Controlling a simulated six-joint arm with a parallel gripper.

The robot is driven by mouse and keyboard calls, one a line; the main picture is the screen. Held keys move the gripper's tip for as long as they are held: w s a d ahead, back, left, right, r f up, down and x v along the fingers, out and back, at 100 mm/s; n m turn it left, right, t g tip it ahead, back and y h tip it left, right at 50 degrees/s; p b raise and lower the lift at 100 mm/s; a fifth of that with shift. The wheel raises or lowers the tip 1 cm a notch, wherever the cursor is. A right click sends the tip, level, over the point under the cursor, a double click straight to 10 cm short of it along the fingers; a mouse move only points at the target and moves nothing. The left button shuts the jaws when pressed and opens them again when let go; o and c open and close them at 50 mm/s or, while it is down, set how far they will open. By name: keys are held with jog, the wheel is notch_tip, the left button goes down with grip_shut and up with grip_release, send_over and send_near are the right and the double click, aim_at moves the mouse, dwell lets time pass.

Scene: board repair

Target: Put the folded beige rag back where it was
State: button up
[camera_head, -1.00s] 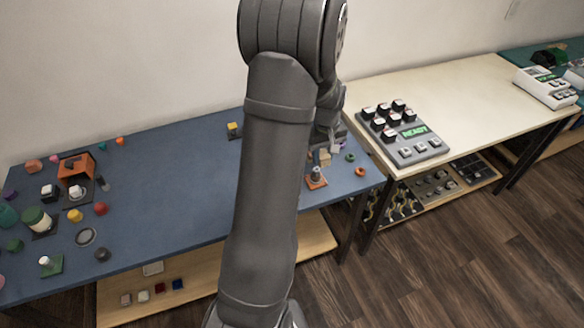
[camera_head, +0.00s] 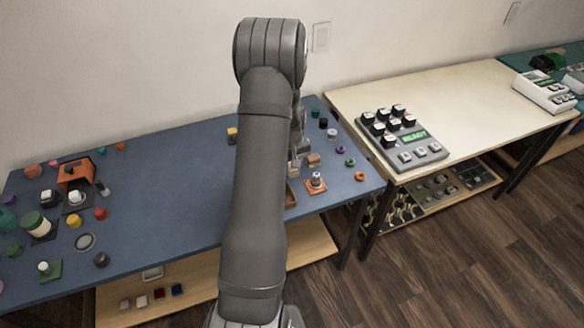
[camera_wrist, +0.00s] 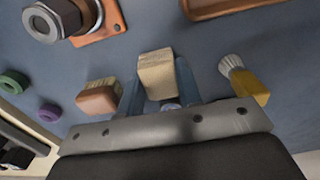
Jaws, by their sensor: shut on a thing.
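The folded beige rag (camera_wrist: 157,73) is a small pale block between the two fingers of my gripper (camera_wrist: 158,88) in the wrist view. My gripper is shut on it and points down at the blue table. I cannot tell whether the rag touches the table. In the head view my gripper (camera_head: 294,160) is over the right part of the blue table, mostly hidden by my arm.
On the blue table (camera_head: 180,195), a brown brush (camera_wrist: 98,98) lies left of the rag and a yellow-handled brush (camera_wrist: 246,84) right. An orange pad with a metal cylinder (camera_wrist: 60,18) and a brown tray (camera_wrist: 212,8) are beyond. A green ring (camera_wrist: 14,81) lies left.

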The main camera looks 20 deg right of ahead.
jog(key=shift+f, duration=0.25)
jog(key=o, duration=0.9)
jog(key=shift+o, duration=0.2)
notch_tip(320, 180, up, 12)
jog(key=shift+r, duration=0.15)
notch_tip(320, 180, down, 13)
jog(key=shift+r, duration=2.45)
